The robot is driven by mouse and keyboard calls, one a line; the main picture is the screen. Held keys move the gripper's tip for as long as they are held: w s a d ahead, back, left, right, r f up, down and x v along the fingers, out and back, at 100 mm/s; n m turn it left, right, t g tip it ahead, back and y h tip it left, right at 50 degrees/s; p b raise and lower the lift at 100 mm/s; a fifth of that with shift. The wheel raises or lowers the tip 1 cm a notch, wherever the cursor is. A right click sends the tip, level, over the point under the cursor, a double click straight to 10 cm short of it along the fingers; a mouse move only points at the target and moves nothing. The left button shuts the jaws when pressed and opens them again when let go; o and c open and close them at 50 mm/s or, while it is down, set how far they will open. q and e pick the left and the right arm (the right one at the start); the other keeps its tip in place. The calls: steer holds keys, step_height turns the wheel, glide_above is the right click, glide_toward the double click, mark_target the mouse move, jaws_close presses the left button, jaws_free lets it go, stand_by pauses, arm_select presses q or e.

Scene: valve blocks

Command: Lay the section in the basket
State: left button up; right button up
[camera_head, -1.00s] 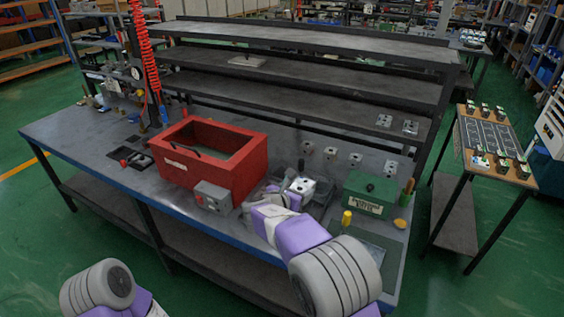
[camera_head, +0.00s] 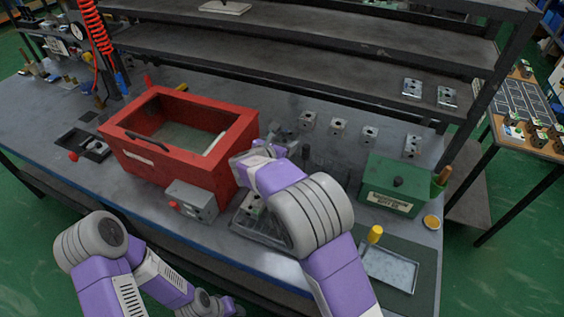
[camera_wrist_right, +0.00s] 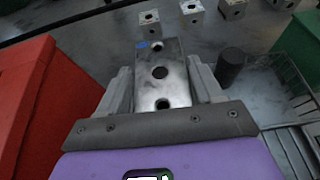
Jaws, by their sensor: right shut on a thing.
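In the right wrist view, my right gripper (camera_wrist_right: 161,82) is shut on the section (camera_wrist_right: 163,72), a grey metal block with a row of round holes and a small blue mark. In the head view, my wrist mostly hides the section. My left arm is at the lower left; its fingers do not show.
A grey box (camera_head: 190,200) stands against the basket's front. Several metal blocks (camera_head: 338,127) line the back.

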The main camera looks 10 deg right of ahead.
steer(key=shift+s+f, duration=0.1)
steer(key=shift+f, duration=0.85)
steer(key=shift+f+b, duration=1.25)
steer(key=shift+f, duration=1.5)
steer(key=shift+f, duration=0.2)
steer(key=o, duration=1.4)
steer(key=shift+r, duration=0.1)
steer(key=shift+s+a+r, duration=0.1)
steer(key=shift+a+r, duration=0.1)
steer(key=shift+r, duration=0.05)
steer(key=p+v, duration=0.2)
steer(key=v, duration=0.8)
steer(key=shift+s+a+r+p, duration=0.1)
steer(key=shift+s+a+p, duration=0.15)
steer(key=shift+p, duration=0.1)
steer(key=shift+s+a, duration=0.15)
steer(key=shift+s, duration=0.15)
